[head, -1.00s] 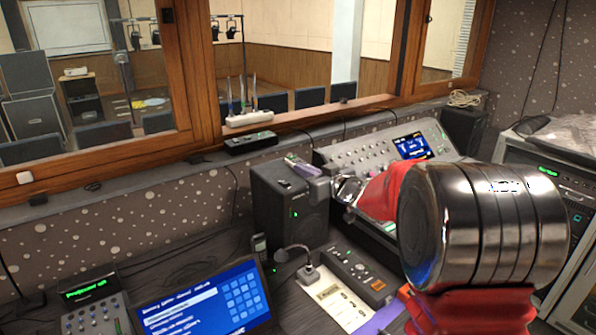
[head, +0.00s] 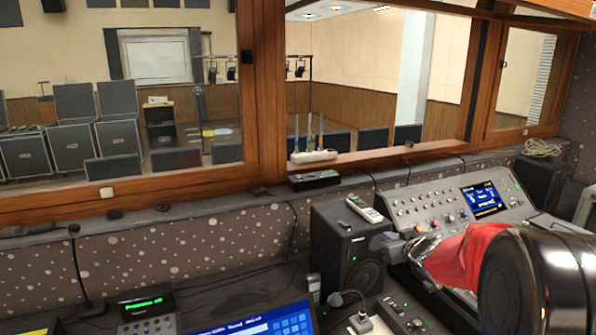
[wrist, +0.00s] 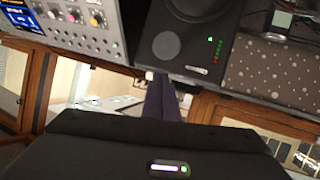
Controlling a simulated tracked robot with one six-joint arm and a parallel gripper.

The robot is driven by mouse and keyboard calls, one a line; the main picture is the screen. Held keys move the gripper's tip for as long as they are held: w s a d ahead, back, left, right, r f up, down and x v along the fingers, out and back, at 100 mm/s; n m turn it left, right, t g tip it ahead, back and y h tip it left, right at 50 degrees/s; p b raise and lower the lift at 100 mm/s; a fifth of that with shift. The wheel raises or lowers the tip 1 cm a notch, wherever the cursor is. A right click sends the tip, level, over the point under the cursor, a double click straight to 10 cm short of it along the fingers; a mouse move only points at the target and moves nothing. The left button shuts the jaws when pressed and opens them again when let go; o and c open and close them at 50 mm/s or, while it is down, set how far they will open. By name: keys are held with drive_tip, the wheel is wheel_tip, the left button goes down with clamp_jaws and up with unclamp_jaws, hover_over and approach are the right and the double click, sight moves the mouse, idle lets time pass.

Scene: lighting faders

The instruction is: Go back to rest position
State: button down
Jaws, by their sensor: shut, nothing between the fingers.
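My gripper (head: 384,243) shows in the head view at the end of my red and black arm, which reaches in from the lower right. It is shut and empty. In that view it appears over the right edge of the black speaker (head: 343,258), in front of the grey mixing console (head: 430,212). In the wrist view my dark fingers (wrist: 163,92) lie together, with the speaker (wrist: 160,43) and the console (wrist: 85,40) beyond them. I cannot tell the exact gap to either. My arm hides the console's lower right part.
A remote (head: 363,208) lies on the speaker. A desk microphone (head: 350,305) and small control box (head: 402,315) stand in front. A blue screen (head: 262,322) and small mixer (head: 148,312) are at lower left. The wooden window frame (head: 264,90) runs behind.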

drive_tip(key=s+d+f+m+g+h, duration=0.2)
drive_tip(key=s+g, duration=0.1)
drive_tip(key=s, duration=0.6)
drive_tip(key=s+d+f+m+g+h, duration=0.1)
drive_tip(key=s+d+f+g+h, duration=0.15)
drive_tip(key=s, duration=0.55)
drive_tip(key=s+a+r+g+y, duration=0.1)
drive_tip(key=s+a, duration=0.4)
drive_tip(key=s, duration=0.3)
drive_tip(key=s+a+r+y, duration=0.1)
drive_tip(key=s+a+r, duration=0.1)
drive_tip(key=s+a, duration=0.3)
drive_tip(key=s+a+r+g+y, duration=0.1)
drive_tip(key=s+a, duration=0.4)
drive_tip(key=s, duration=0.8)
drive_tip(key=shift+s+a+r+g, duration=0.25)
drive_tip(key=shift+a+r+g, duration=0.1)
drive_tip(key=shift+r, duration=0.4)
